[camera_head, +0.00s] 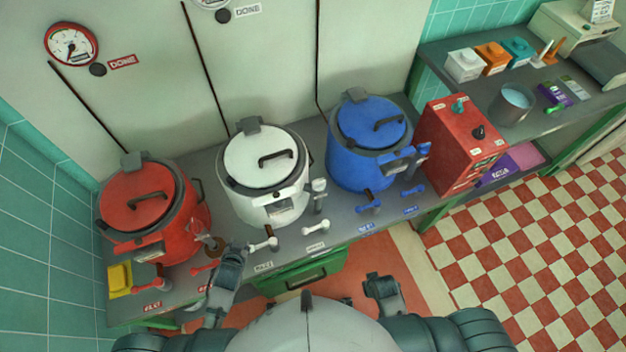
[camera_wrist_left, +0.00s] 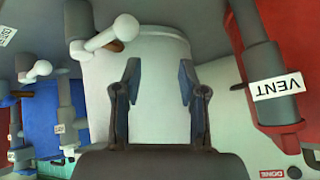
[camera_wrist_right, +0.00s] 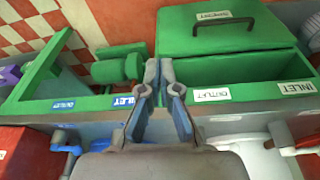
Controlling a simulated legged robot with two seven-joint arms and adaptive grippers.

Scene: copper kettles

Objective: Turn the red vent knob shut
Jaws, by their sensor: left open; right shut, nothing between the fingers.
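The red kettle (camera_head: 140,200) stands at the left end of the bench, with a vent fitting (camera_head: 212,244) at its front right. My left gripper (camera_head: 236,250) is open and empty, just right of the red kettle's vent fitting. It also shows in the left wrist view (camera_wrist_left: 160,82), with a pale surface beyond the fingers. My right gripper (camera_head: 382,282) is shut and empty, in front of the bench; it also shows in the right wrist view (camera_wrist_right: 165,75).
The white kettle (camera_head: 265,165) and blue kettle (camera_head: 365,150) stand to the right. Red handles (camera_head: 150,285), white handles (camera_head: 264,244) and blue handles (camera_head: 368,204) line the bench front. A yellow block (camera_head: 120,279) sits at the left. A red box (camera_head: 460,145) stands right.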

